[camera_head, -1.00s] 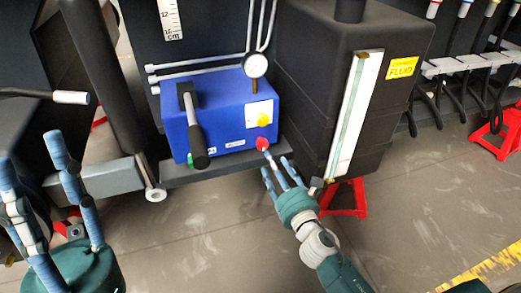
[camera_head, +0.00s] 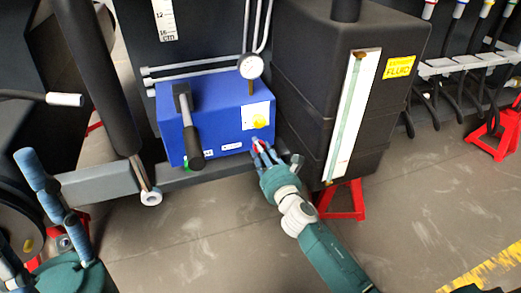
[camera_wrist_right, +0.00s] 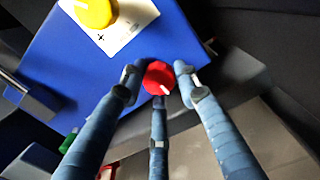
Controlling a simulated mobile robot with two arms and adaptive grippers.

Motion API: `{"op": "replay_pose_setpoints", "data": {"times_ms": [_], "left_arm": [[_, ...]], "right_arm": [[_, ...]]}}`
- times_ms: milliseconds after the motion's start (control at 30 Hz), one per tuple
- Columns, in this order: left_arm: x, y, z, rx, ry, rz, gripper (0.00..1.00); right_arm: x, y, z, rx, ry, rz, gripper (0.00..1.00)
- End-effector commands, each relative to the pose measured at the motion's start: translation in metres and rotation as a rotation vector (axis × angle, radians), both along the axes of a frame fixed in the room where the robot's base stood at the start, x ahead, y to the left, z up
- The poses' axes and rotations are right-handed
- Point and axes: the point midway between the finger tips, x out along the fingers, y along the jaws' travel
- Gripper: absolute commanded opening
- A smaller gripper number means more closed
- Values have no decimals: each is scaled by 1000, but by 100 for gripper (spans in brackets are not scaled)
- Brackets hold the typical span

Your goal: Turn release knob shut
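The red knob (camera_wrist_right: 159,78) sits low on the right of the blue pump box (camera_head: 220,122). In the head view the knob (camera_head: 259,146) is partly hidden by my right fingers. My right gripper (camera_head: 262,154) is at the knob. In the right wrist view the right gripper's fingers (camera_wrist_right: 158,92) are spread around the knob, one on each side and one below. Small gaps seem to show beside it; firm contact cannot be told. My left gripper (camera_head: 60,225) is at the lower left, fingers apart and empty, partly cut off.
A yellow knob (camera_wrist_right: 95,10) on a white plate is above the red one, also in the head view (camera_head: 259,122). A black fluid tank (camera_head: 305,90) stands close on the right.

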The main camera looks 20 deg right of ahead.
Motion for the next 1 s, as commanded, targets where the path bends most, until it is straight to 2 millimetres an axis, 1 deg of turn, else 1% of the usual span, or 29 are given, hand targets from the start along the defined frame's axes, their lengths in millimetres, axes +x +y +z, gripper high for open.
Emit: {"op": "replay_pose_setpoints", "data": {"times_ms": [33, 100, 367, 567, 767, 1000], "left_arm": [[0, 0, 0, 0, 1, 0, 40], [0, 0, 0, 0, 1, 0, 40], [0, 0, 0, 0, 1, 0, 40], [0, 0, 0, 1, 2, 0, 40], [0, 0, 0, 1, 2, 0, 40], [0, 0, 0, 1, 1, 1, 40]], "right_arm": [[0, 0, 0, 0, 0, -1, 16], [0, 0, -1, 0, 1, -1, 4], [0, 0, -1, 17, 3, -2, 4], [0, -1, -2, 94, 6, -2, 4], [-1, 0, -2, 245, 13, -2, 4], [-1, 1, -3, 472, 22, -3, 4]]}}
